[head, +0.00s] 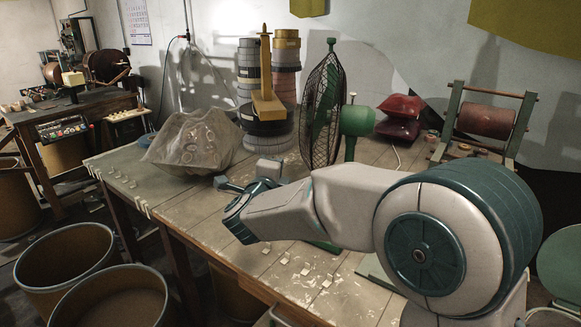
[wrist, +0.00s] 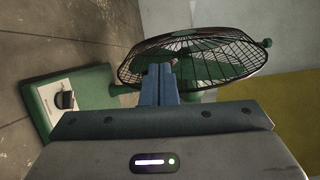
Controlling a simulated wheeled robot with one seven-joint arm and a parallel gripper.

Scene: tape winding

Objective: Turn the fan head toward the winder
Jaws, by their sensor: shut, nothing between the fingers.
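The fan (head: 320,112) stands on the workbench in the head view. Its round dark wire cage is seen nearly edge-on and its green motor housing (head: 357,121) is on the right of the cage. In the wrist view the cage (wrist: 228,56) lies sideways just beyond my fingers, with the green base (wrist: 102,80) at left. My gripper (wrist: 160,70) is shut and empty, its tips overlapping the cage's near edge in the picture; I cannot tell whether they touch. A machine with reels and a control panel (head: 62,127), probably the winder, stands on the left table.
A translucent bag (head: 193,142) and stacked tape rolls (head: 285,50) stand left of the fan. Red cushion-like items (head: 402,107) and a green frame with a reddish roll (head: 487,120) are at right. Bins (head: 65,255) stand on the floor. The bench's front left is mostly clear.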

